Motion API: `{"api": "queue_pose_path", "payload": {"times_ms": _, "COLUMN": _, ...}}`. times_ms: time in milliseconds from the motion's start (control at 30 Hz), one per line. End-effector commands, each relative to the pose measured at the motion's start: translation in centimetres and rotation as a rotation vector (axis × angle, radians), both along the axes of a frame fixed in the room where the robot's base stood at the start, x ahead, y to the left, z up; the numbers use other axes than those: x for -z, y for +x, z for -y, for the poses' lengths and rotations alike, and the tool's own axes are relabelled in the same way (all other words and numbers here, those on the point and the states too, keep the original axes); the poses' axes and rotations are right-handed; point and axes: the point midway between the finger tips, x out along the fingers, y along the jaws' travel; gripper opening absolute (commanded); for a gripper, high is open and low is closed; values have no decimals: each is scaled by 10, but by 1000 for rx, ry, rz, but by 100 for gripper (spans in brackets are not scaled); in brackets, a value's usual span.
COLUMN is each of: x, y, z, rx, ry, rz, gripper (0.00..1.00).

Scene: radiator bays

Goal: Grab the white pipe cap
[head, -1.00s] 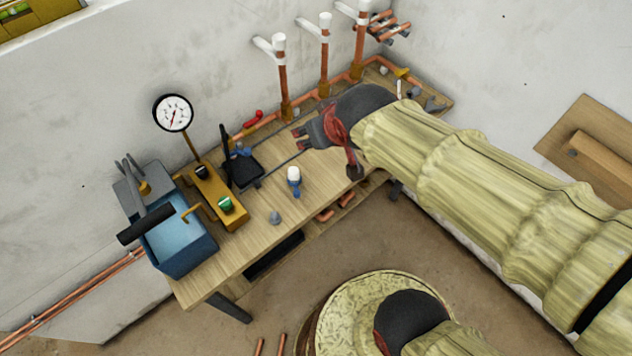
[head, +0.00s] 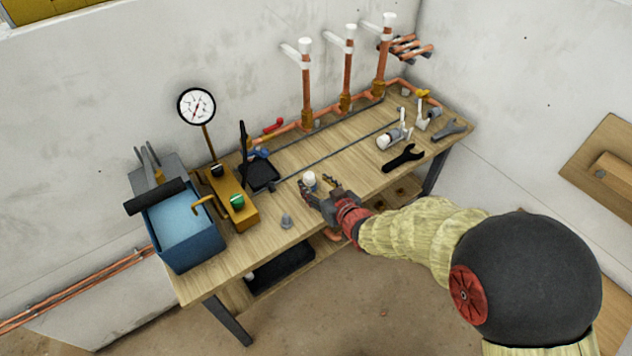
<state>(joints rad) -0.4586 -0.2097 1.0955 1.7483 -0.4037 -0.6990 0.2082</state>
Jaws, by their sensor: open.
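A small white cap (head: 309,178) stands on the workbench (head: 250,258) in the middle, in front of the black tray. In the earlier frame a blue part showed under it; now its lower part is hidden. My gripper (head: 318,191) is open and low over the bench, its fingers pointing left. The fingers are right at the cap, on its near and right sides. I cannot tell whether they touch it or reach around it. Other white caps (head: 347,31) top the upright copper pipes at the back wall.
A blue toolbox (head: 182,232), a yellow pump block with a gauge (head: 197,106) and a black tray (head: 263,174) stand to the left. A grey fitting (head: 287,221) lies near the front edge.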

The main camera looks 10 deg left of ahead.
Motion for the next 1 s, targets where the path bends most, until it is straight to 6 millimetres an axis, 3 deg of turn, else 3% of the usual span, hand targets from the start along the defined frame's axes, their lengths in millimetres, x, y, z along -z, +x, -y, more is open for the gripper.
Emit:
{"api": "queue_pose_path", "payload": {"times_ms": 400, "x": 20, "y": 36, "z": -30, "rx": 2, "ry": -1, "rz": -1, "gripper": 48}}
{"api": "queue_pose_path", "payload": {"times_ms": 700, "x": 20, "y": 40, "z": -32, "rx": 3, "ry": -1, "rz": -1, "gripper": 48}}
{"api": "queue_pose_path", "payload": {"times_ms": 1000, "x": 20, "y": 39, "z": -32, "rx": 3, "ry": -1, "rz": -1, "gripper": 31}}
